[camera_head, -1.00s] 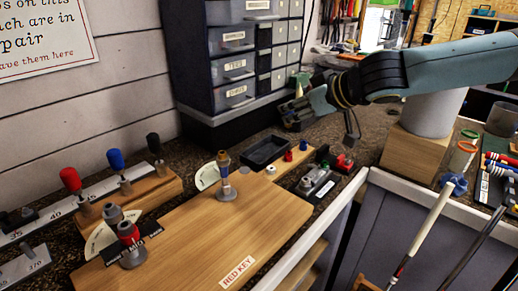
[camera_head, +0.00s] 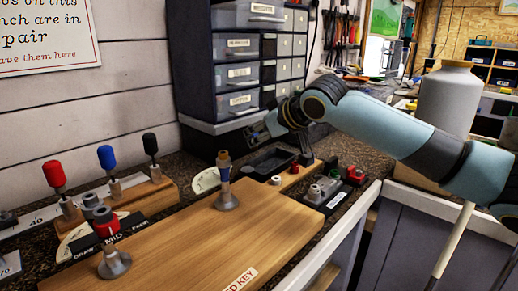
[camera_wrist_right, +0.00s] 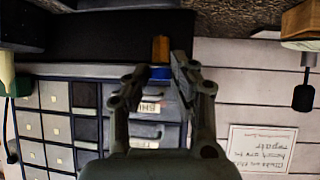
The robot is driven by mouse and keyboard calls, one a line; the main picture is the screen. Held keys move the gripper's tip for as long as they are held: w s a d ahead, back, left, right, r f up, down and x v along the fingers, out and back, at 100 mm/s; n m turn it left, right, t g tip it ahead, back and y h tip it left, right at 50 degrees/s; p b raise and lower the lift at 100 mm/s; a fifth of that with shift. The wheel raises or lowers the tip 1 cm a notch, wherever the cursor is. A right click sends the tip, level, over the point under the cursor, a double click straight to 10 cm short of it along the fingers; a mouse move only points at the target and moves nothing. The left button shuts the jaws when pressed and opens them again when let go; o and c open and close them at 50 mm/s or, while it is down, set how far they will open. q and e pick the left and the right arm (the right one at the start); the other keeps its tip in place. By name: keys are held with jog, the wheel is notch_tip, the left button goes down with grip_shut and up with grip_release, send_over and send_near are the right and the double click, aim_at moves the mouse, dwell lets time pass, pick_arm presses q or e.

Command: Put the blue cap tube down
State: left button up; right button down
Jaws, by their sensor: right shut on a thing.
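My right gripper (camera_head: 262,131) reaches in from the right, in front of the drawer cabinet and above the dark bench top. In the right wrist view its fingers (camera_wrist_right: 162,74) are shut on a short tube with a tan body (camera_wrist_right: 160,48) and a blue cap (camera_wrist_right: 160,72). The tube is held near the blue end, at the fingertips. In the head view the held tube is too small and dark to tell apart clearly. I cannot tell whether it touches anything below. My left gripper is not in view.
A black tray (camera_head: 272,163) lies below and right of the gripper. A gold-topped sleeve (camera_head: 225,180) stands on the wooden board (camera_head: 190,245). The drawer cabinet (camera_head: 238,60) rises behind.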

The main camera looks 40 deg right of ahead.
aim_at(257, 148)
jog(key=shift+f, duration=1.6)
jog(key=shift+s+f, duration=0.1)
jog(key=shift+f, duration=0.55)
jog(key=c, duration=1.1)
grip_release()
jog(key=shift+r, duration=0.1)
